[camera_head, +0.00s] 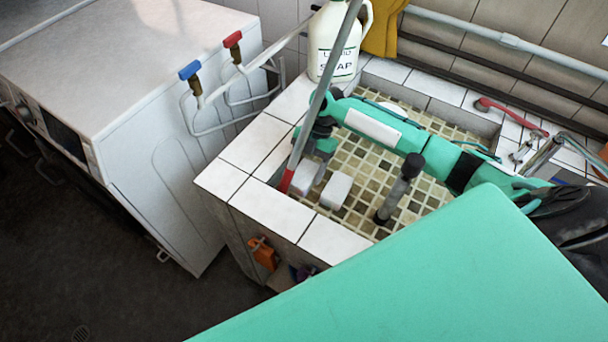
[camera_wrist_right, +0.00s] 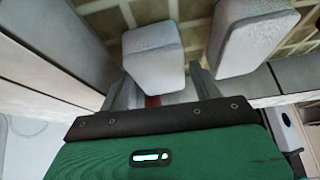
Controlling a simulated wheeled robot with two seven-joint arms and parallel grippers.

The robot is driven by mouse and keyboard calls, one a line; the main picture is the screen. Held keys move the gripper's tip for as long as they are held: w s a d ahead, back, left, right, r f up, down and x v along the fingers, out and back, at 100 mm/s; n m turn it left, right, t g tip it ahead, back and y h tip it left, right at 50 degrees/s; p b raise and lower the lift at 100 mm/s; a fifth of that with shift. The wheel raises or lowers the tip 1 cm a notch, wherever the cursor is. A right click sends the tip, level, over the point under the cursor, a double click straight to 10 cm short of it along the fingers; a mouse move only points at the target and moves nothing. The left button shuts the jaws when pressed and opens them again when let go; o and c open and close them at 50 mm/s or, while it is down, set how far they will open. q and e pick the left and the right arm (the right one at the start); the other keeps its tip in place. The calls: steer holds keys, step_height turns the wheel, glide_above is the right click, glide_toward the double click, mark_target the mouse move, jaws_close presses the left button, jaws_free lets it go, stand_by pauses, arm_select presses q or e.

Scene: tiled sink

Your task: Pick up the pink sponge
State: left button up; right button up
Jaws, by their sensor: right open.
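No clearly pink sponge shows. Two pale, greyish-white, sponge-like blocks sit in the tiled sink (camera_head: 385,160); I cannot tell which is the pink one. In the head view, one pale block (camera_head: 336,190) is right of the other pale block (camera_head: 303,178). My right gripper (camera_head: 314,172) is low in the sink by the blocks, partly hidden by a pole. In the right wrist view, my right gripper (camera_wrist_right: 162,88) is open, with a block (camera_wrist_right: 153,55) ahead between its fingertips. The other block (camera_wrist_right: 250,35) is just right of the right finger. My left gripper is out of view.
A grey pole (camera_head: 322,85) with a red end crosses the near-left sink edge. A soap bottle (camera_head: 338,42) stands behind. A dark upright post (camera_head: 400,188) is right of the blocks. A white appliance (camera_head: 120,75) with red and blue taps is at left.

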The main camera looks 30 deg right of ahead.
steer(key=shift+s+a+f, duration=0.1)
steer(key=shift+a+f, duration=0.05)
steer(key=shift+f, duration=0.15)
steer(key=c, duration=0.7)
steer(key=shift+c, duration=0.3)
